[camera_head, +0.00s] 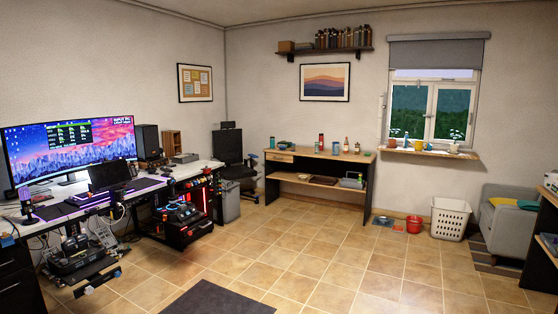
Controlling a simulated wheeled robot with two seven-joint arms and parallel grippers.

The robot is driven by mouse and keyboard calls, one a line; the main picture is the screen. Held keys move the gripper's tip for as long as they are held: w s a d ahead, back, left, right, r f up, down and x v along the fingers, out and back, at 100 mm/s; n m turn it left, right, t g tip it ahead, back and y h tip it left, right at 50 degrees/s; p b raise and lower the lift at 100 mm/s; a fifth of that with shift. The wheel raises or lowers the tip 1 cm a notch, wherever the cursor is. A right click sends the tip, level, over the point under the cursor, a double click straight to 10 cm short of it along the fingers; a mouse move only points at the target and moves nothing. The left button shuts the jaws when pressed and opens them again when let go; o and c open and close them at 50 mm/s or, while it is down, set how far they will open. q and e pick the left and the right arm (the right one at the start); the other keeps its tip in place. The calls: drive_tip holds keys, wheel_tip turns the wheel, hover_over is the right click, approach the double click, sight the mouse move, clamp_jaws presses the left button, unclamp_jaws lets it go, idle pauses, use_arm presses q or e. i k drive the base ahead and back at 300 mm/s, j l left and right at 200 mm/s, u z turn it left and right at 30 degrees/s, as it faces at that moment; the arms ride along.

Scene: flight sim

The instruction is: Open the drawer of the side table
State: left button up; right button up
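The side table (340,158) stands against the back wall, with a wooden top, dark side panels and a lower shelf. Its drawer (279,158) has a wooden front and sits under the left end of the top; it looks shut. The handle is too small to make out clearly. Neither of my grippers is in view.
Bottles and bowls stand on the side table's top. A long desk (130,190) runs along the left. The middle tiled floor (300,255) is clear.

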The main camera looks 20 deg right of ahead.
sight(270, 156)
drive_tip(key=i+z, duration=0.1)
drive_tip(key=i, duration=0.75)
drive_tip(key=i+l+z, duration=0.1)
drive_tip(key=i+z, duration=0.15)
drive_tip(key=i, duration=0.25)
drive_tip(key=i+z, duration=0.25)
drive_tip(key=i, duration=0.25)
drive_tip(key=i+z, duration=0.25)
drive_tip(key=i, duration=0.25)
drive_tip(key=i+j+z, duration=0.25)
drive_tip(key=i, duration=0.2)
drive_tip(key=i+j+z, duration=0.25)
drive_tip(key=i, duration=0.25)
drive_tip(key=i+u, duration=0.25)
drive_tip(key=i, duration=0.3)
drive_tip(key=i+l+u, duration=0.2)
drive_tip(key=i, duration=0.4)
drive_tip(key=i+l+u, duration=0.1)
drive_tip(key=i+u, duration=0.15)
drive_tip(key=i, duration=0.3)
drive_tip(key=i+j+u, duration=0.25)
drive_tip(key=i, duration=1.35)
drive_tip(key=i+u, duration=0.3)
drive_tip(key=i, duration=1.35)
